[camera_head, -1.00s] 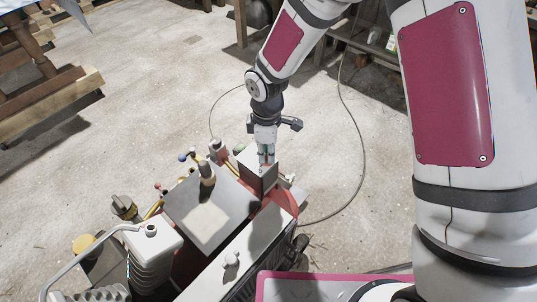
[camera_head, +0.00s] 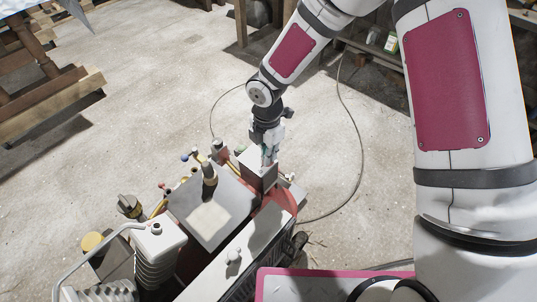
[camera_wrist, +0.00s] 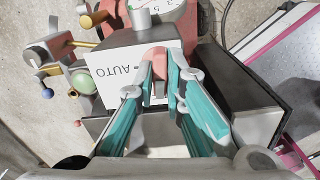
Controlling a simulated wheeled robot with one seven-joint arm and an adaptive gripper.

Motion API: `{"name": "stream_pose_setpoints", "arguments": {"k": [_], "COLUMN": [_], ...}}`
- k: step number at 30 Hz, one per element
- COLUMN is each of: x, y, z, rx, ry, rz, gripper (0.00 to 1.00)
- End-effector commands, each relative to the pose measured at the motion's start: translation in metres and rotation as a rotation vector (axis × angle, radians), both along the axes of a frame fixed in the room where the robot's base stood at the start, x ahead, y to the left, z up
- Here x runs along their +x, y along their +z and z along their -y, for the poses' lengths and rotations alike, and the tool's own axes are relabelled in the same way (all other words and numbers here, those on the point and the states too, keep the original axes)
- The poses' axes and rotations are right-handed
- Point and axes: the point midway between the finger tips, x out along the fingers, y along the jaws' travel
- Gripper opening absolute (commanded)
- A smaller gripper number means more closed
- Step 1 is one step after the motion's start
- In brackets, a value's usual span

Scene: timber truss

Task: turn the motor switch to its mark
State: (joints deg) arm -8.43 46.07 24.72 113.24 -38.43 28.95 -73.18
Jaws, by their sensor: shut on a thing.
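The switch box (camera_head: 257,178) is a small grey box with a pale face at the far right end of the machine. In the wrist view its white face (camera_wrist: 108,88) carries the printed word AUTO, and a short dark dash stands close to the word. The motor switch (camera_wrist: 153,57) shows as a reddish knob between the fingertips. My gripper (camera_head: 268,160) points down at the box, and its teal-padded fingers (camera_wrist: 163,68) are shut on the knob. The fingers hide part of the knob, so I cannot tell exactly where it points.
The machine has a grey flat top (camera_head: 215,200) with an upright dark cylinder (camera_head: 209,180) and several coloured knobs at its back left. A ribbed grey part with a bent pipe (camera_head: 95,247) stands at the front left. A cable (camera_head: 357,150) lies on the open floor (camera_head: 160,80).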

Motion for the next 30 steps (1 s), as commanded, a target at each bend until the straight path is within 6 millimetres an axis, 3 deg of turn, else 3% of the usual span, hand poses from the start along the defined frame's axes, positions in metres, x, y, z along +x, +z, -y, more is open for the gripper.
{"name": "stream_pose_setpoints", "arguments": {"k": [2, 3, 6, 8, 19, 30], "x": [-0.001, 0.000, 0.000, 0.000, 0.000, 0.000], "y": [0.001, 0.000, 0.000, 0.000, 0.002, 0.028], "z": [0.001, 0.001, 0.000, 0.000, 0.000, 0.000], "rx": [-0.001, -0.001, -0.001, -0.001, 0.000, 0.001], "ry": [0.074, 0.093, 0.087, 0.086, 0.084, 0.083], "rz": [-0.002, -0.001, -0.001, -0.001, 0.000, 0.001], "gripper": [0.00, 0.13, 0.36, 0.44, 0.44, 0.44]}}
